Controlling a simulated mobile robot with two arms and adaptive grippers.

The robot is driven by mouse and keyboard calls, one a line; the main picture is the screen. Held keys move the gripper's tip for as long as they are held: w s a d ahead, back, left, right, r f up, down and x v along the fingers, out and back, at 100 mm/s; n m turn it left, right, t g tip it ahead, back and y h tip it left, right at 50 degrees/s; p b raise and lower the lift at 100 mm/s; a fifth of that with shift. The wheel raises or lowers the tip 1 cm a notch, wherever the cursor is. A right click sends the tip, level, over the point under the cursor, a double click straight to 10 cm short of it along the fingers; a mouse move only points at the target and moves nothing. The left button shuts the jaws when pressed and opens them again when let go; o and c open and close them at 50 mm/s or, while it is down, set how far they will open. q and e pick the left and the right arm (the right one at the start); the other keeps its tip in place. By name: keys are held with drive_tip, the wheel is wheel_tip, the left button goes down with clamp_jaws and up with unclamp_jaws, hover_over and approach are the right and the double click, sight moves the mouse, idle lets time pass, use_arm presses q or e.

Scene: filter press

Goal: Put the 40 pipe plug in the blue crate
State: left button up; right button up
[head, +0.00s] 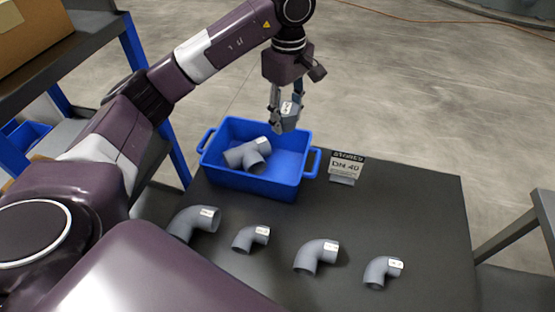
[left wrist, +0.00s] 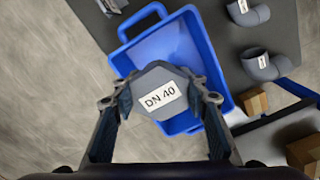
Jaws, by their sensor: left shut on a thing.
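My left gripper (head: 286,103) is shut on a grey plug with a white label (head: 284,117), above the right back part of the blue crate (head: 257,189). In the left wrist view the label on the plug (left wrist: 158,88) reads "DN 40", and the plug sits between the two fingertips (left wrist: 160,98). The crate (left wrist: 221,68) shows behind and below it. A grey tee-shaped pipe fitting (head: 247,154) lies in the left part of the crate. The right part of the crate floor is bare. My right gripper is not in view.
Several grey elbow fittings, one of them at the front middle (head: 316,256), lie on the dark table (head: 420,215) before the crate. A shelf with a cardboard box (head: 32,35) is at the left.

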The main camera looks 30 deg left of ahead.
sight(284, 174)
use_arm(q)
wheel_tip(284, 174, down, 18)
drive_tip(key=p, duration=0.2)
drive_tip(key=shift+s+p, duration=0.1)
drive_tip(key=shift+p, duration=0.3)
drive_tip(key=shift+f, duration=0.3)
drive_tip(key=o, duration=0.8)
drive_tip(key=shift+f+b, duration=0.1)
drive_tip(key=shift+b, duration=0.2)
drive_tip(key=o, duration=0.5)
drive_tip(key=shift+r, duration=0.2)
wheel_tip(284, 174, up, 12)
drive_tip(key=shift+b, duration=1.05)
